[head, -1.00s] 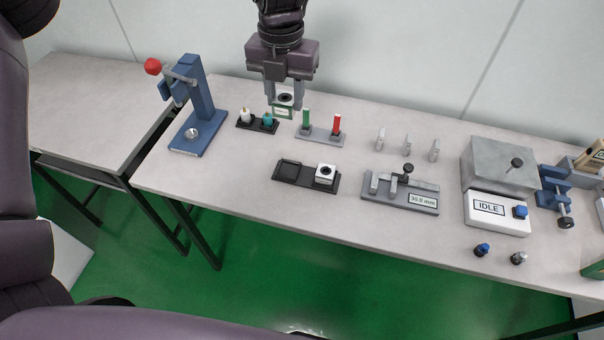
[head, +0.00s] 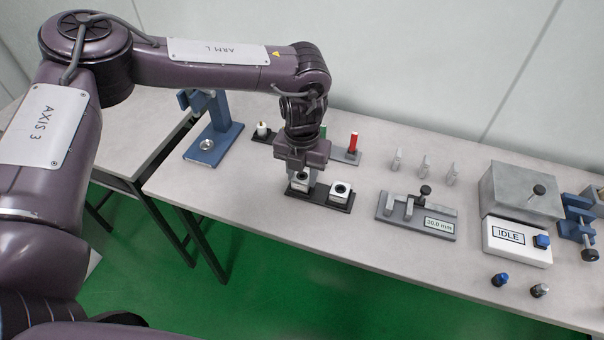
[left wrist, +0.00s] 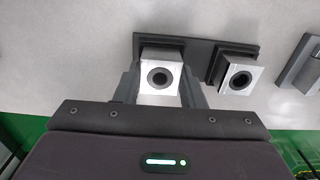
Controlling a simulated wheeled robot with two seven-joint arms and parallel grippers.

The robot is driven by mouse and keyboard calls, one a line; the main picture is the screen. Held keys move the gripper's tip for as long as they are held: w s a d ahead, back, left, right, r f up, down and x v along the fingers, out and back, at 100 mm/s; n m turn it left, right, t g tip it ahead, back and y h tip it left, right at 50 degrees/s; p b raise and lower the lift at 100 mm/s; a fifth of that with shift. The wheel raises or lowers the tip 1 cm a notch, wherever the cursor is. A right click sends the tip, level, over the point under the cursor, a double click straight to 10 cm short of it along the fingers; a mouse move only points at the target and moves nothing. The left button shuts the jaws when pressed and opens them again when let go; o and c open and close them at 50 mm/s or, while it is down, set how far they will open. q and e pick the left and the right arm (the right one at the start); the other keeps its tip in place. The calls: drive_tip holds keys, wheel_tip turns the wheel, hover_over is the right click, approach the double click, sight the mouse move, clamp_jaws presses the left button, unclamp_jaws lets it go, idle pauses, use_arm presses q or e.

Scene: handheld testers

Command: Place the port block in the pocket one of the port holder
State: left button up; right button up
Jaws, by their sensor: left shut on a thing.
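The port holder (head: 317,198) is a dark two-pocket tray near the front of the table. One white block with a dark round hole (head: 341,190) sits in its right pocket, and it also shows in the left wrist view (left wrist: 238,78). My left gripper (head: 301,182) is over the left pocket, shut on the port block (head: 300,180), a white block with a dark ringed hole. In the left wrist view the fingers (left wrist: 158,88) flank this block (left wrist: 161,76) at the left end of the holder. Whether it touches the pocket floor cannot be told. My right gripper is not in view.
A blue press (head: 212,130) stands behind left. A rack with a red pin (head: 352,146) is behind my gripper. A gauge reading 30.0 mm (head: 414,214) lies right of the holder, and the IDLE box (head: 516,241) is farther right. The table in front of the holder is clear.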

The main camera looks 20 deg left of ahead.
use_arm(q)
drive_tip(key=shift+f, duration=0.35)
drive_tip(key=shift+f, duration=0.15)
drive_tip(key=o, duration=1)
drive_tip(key=shift+o, duration=0.2)
